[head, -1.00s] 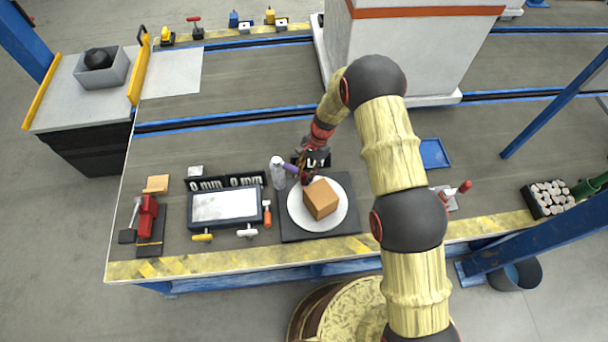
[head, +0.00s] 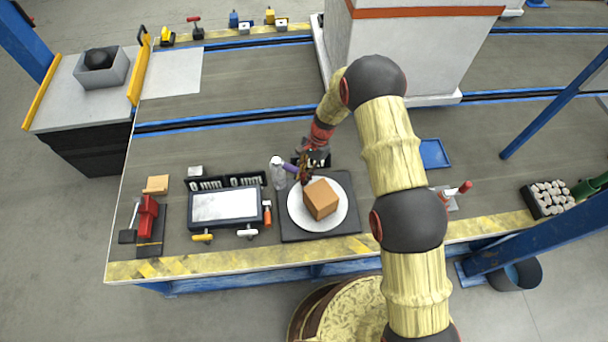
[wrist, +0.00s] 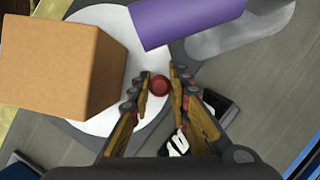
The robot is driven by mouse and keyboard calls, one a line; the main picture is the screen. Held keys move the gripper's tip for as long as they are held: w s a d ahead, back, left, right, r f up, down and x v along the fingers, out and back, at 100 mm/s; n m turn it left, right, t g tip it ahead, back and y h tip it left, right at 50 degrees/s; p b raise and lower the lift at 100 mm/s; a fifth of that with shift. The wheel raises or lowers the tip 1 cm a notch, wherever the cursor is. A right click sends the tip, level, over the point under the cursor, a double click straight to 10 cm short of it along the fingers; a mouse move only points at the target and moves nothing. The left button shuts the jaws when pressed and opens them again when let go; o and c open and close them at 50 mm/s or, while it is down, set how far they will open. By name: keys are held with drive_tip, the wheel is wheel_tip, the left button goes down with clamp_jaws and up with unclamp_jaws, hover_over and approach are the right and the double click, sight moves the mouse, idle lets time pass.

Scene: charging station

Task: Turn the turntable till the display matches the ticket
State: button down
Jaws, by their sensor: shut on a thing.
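The turntable is a round white plate (head: 298,217) on a dark square base (head: 350,222), with a brown box (head: 321,199) standing on it. A red round knob (wrist: 160,86) is at the plate's edge. My gripper (head: 304,180) is over the plate's far edge, and in the wrist view (wrist: 160,88) its two fingers are shut on the knob from both sides. A small black display (wrist: 178,143) with white characters is behind the plate, partly covered by my gripper; I cannot read it. I cannot make out a ticket.
A purple-and-white object (head: 280,168) stands close left of my gripper. A white-screened panel (head: 225,205) with "0 mm" readouts is left of the turntable. A red tool (head: 148,215) is further left. A blue tray (head: 434,153) lies right of my arm.

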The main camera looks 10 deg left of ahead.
drive_tip(key=s+a+n, duration=0.1)
drive_tip(key=s+n+h, duration=0.1)
drive_tip(key=n, duration=0.1)
drive_tip(key=shift+a+g+p, duration=0.3)
drive_tip(key=shift+a+p, duration=0.1)
drive_tip(key=c, duration=1.7)
unclamp_jaws()
drive_tip(key=shift+o, duration=0.2)
drive_tip(key=v, duration=1.2)
